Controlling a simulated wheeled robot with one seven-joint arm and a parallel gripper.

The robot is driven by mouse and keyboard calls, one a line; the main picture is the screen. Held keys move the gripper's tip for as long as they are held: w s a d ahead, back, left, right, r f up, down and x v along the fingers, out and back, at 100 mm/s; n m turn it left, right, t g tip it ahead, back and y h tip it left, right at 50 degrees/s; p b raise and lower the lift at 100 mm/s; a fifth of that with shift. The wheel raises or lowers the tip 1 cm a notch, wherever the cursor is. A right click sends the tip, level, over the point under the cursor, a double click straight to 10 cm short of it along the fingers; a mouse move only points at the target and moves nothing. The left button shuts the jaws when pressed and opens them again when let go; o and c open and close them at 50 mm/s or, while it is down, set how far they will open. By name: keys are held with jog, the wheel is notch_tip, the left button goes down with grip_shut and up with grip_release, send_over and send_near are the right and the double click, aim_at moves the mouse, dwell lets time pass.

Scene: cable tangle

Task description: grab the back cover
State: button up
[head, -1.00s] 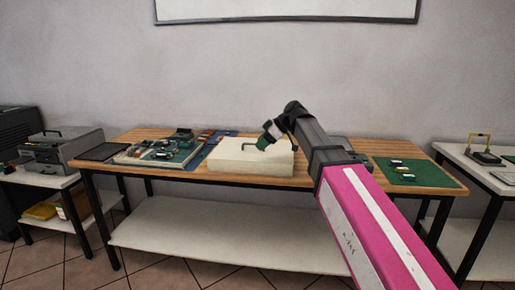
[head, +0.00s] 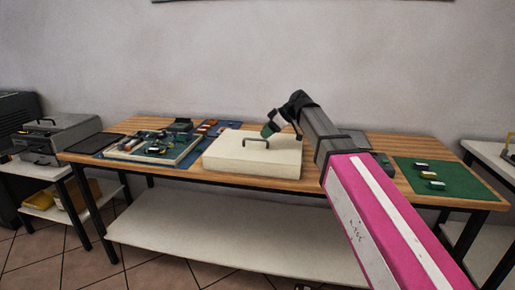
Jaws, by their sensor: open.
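The back cover looks to be the cream, box-shaped cover (head: 240,163) with a dark handle (head: 256,141) on top. It lies flat on the wooden workbench (head: 330,187), right of the open board tray (head: 128,157). My gripper (head: 267,132) is open and angled down behind and just right of the handle. I cannot tell how far above the cover it is, and its fingertips are small in this view. It holds nothing that I can see.
A green mat (head: 460,190) with several small parts lies at the bench's right end. A grey toolbox-like case (head: 55,138) stands on a side table at the left. A lower white shelf (head: 210,228) runs under the bench. A second table (head: 487,155) stands at the right.

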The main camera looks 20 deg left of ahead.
aim_at(255, 140)
jog(key=x, duration=0.6)
jog(key=shift+s+a+f, duration=0.1)
jog(key=shift+a, duration=0.15)
grip_shut()
